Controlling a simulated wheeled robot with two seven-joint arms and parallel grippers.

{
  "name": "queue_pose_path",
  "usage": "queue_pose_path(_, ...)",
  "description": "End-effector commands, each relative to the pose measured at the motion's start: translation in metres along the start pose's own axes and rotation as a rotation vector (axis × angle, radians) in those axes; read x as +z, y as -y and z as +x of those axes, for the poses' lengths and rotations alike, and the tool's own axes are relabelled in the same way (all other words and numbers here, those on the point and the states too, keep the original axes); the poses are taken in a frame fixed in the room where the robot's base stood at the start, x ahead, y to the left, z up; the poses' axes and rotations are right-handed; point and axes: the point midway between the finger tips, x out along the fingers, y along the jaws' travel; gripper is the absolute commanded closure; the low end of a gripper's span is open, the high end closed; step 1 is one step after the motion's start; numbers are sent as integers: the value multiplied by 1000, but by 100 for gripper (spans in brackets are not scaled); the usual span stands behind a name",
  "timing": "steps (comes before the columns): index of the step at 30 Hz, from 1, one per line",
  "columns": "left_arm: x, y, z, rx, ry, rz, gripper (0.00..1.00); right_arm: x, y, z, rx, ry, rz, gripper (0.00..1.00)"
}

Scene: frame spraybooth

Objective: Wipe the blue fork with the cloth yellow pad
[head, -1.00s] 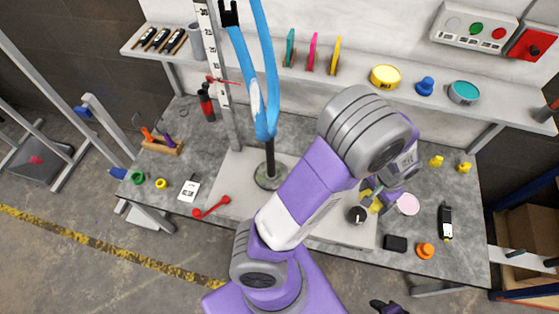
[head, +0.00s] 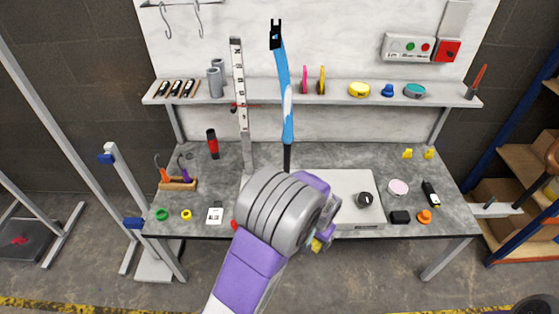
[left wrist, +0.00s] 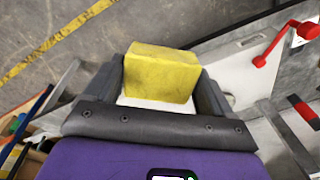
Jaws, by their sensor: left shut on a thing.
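The blue fork (head: 287,95) stands upright on a dark post in the middle of the head view, its dark forked end at the top. My arm hides the foot of the post. My left gripper (left wrist: 160,80) is shut on the yellow pad (left wrist: 160,68), a block with a white lower edge between the two dark fingers. In the head view the pad (head: 316,244) shows only partly beside my wrist, low at the bench's front edge, well below the fork and apart from it. The fork is not visible in the left wrist view. My right gripper is not in view.
A white upright scale (head: 242,110) stands left of the fork. Behind is a shelf (head: 330,98) with discs and jars. A black knob (head: 365,199) sits on the light base plate (head: 345,184). A red crank (left wrist: 285,42) lies near the pad. The bench's right holds small items.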

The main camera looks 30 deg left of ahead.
Motion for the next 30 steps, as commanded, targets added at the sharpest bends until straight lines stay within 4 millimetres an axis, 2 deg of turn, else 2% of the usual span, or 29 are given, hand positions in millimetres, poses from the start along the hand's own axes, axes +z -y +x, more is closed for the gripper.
queue_pose_path(4, -42, 2, -14, -132, -162, 127, 41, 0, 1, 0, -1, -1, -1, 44)
queue_pose_path(9, -70, 16, -31, -234, -330, 214, 41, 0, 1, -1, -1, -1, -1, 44)
queue_pose_path(14, -86, 28, -45, -301, -457, 261, 41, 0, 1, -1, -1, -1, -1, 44)
queue_pose_path(22, -106, 60, -74, -421, -688, 310, 41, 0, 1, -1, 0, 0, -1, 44)
queue_pose_path(26, -113, 79, -93, -501, -811, 319, 41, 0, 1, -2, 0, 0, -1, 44)
queue_pose_path(30, -116, 110, -124, -622, -965, 291, 41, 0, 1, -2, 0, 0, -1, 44)
